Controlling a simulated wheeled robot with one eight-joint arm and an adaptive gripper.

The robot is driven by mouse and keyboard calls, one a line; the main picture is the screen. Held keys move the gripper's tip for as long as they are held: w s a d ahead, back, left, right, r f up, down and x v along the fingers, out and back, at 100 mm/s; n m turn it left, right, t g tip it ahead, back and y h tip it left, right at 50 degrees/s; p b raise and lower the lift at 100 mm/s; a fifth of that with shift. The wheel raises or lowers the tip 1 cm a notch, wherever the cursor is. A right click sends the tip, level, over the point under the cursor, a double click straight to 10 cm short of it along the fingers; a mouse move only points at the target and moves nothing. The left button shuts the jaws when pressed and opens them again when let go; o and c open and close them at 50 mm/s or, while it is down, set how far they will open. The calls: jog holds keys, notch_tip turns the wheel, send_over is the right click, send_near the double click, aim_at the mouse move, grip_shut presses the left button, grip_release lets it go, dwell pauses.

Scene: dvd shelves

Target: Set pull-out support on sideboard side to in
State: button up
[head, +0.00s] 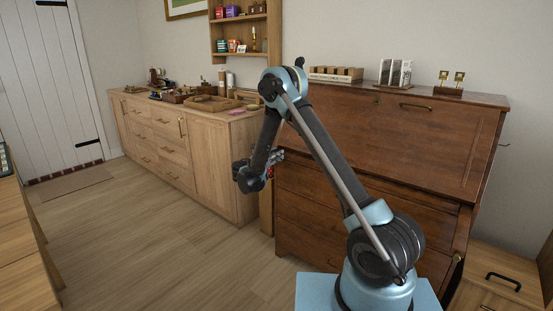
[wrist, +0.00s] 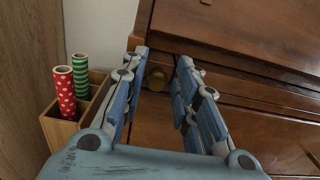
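The dark wood bureau (head: 430,135) stands right of the light wood sideboard (head: 210,155). Its sideboard-side pull-out support is hidden behind my arm in the head view. In the wrist view, a round brass knob (wrist: 158,82) shows between my fingers, near the bureau's left edge; it appears to be that support's knob. How far the support stands out is hard to tell. My gripper (wrist: 164,60) is open, with its fingers apart on either side of the knob and nothing visibly held. In the head view my gripper (head: 268,168) is at the bureau's left front.
A wooden bin (wrist: 60,128) with red dotted and green striped rolls stands left of the bureau. Another brass knob (head: 457,258) is at the bureau's right. A low wooden cabinet (head: 490,290) stands at the right. The floor (head: 140,230) before the sideboard is clear.

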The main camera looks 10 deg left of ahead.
jog(key=shift+s+a, duration=0.15)
jog(key=shift+a, duration=0.1)
jog(key=v, duration=1.1)
jog(key=shift+s+a, duration=0.2)
jog(key=shift+s, duration=0.15)
jog(key=shift+f, duration=0.1)
